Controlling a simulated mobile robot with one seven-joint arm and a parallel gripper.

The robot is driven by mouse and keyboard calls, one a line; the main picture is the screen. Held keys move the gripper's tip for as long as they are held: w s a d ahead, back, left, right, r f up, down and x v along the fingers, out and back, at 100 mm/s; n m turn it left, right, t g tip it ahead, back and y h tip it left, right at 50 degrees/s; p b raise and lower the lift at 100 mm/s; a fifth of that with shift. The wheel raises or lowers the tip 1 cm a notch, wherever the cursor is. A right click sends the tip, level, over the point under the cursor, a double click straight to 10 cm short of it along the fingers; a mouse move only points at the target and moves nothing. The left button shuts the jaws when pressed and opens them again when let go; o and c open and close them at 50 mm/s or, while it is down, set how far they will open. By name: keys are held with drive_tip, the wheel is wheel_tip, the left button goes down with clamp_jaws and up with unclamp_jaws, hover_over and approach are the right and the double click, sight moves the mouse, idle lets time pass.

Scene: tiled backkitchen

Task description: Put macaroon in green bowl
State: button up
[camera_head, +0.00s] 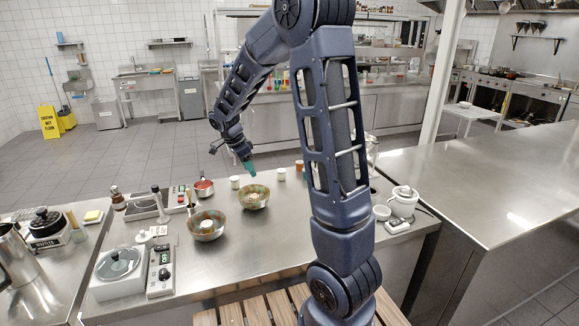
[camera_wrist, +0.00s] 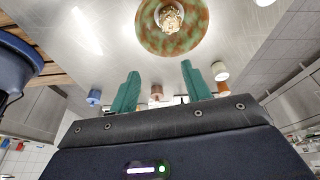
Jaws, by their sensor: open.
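A green bowl with brown mottling (camera_head: 246,205) stands on the steel counter. It also shows at the top of the wrist view (camera_wrist: 150,40). A small pale lump (camera_wrist: 171,19) sits in the middle of this bowl; I cannot tell for certain that it is the macaroon. My gripper (camera_head: 249,167) is above the counter near the far side of the bowl. In the wrist view my gripper (camera_wrist: 159,76) has its two teal fingers apart, with nothing held between them. No other macaroon can be made out.
A red-filled dish (camera_head: 203,187) and a pale cup (camera_head: 235,182) stand behind. A lidded pot appliance (camera_head: 119,265) is at the left. The counter's front middle is clear.

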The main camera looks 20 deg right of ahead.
drive_tip(key=s+d+r+n+t+y, duration=0.2)
drive_tip(key=s+d+r+n, duration=0.5)
drive_tip(key=s+r, duration=0.4)
drive_tip(key=s+d+r+n+t+y, duration=0.1)
drive_tip(key=s+n, duration=0.3)
drive_tip(key=s, duration=0.4)
drive_tip(key=s+d+r+n+t, duration=0.1)
drive_tip(key=s+d+n, duration=0.1)
drive_tip(key=s+n, duration=0.3)
drive_tip(key=shift+s+d+y, duration=0.3)
drive_tip(key=shift+s+y, duration=0.1)
drive_tip(key=shift+s, duration=1.3)
